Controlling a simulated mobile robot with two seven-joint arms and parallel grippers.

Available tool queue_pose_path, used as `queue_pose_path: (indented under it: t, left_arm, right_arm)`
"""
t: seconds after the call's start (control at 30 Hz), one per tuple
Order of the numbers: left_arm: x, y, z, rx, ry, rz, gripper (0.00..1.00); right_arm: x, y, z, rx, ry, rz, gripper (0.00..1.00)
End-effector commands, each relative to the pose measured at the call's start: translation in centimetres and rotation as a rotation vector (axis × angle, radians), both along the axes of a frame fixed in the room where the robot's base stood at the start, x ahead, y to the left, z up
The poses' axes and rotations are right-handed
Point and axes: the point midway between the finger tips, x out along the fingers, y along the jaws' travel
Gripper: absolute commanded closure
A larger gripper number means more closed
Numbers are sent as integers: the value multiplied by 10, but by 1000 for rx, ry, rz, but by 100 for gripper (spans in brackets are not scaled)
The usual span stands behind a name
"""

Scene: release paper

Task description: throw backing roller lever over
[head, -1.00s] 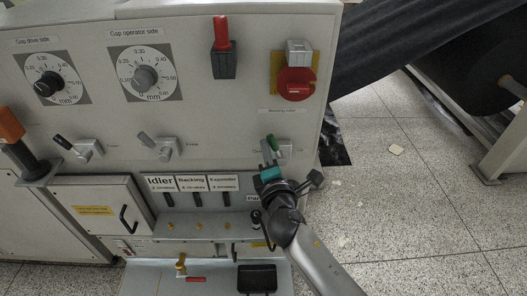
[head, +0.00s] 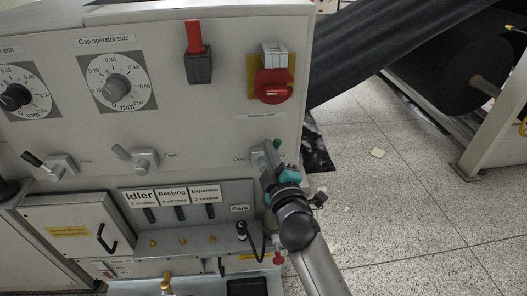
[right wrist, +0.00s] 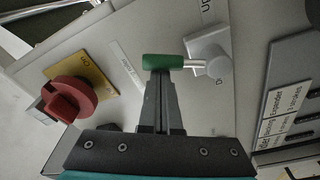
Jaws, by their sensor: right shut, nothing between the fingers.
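The backing roller lever has a green handle (right wrist: 163,61) on a metal stem and a grey round base (right wrist: 208,62). In the right wrist view, my right gripper's fingers (right wrist: 160,80) are shut and empty. Their tips are right at the green handle, seemingly against its side. The handle points from its base toward the label under the red knob. My left gripper is not in view.
A red rotary knob (head: 273,88) on a yellow plate is above the lever. Two similar levers (head: 142,158) stand to the left. A shelf with several small switches (head: 182,240) juts out below. Open speckled floor (head: 390,200) lies right of the panel.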

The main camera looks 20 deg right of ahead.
Motion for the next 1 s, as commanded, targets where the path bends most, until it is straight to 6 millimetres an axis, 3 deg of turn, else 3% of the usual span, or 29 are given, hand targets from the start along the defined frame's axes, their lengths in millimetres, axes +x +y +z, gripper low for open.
queue_pose_path:
  t: [0.93, 1.0]
  left_arm:
    - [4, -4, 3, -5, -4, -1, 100]
    - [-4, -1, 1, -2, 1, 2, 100]
  right_arm:
    - [0, -6, 0, 80, -20, -3, 100]
    - [1, -7, 2, 80, -20, -2, 100]
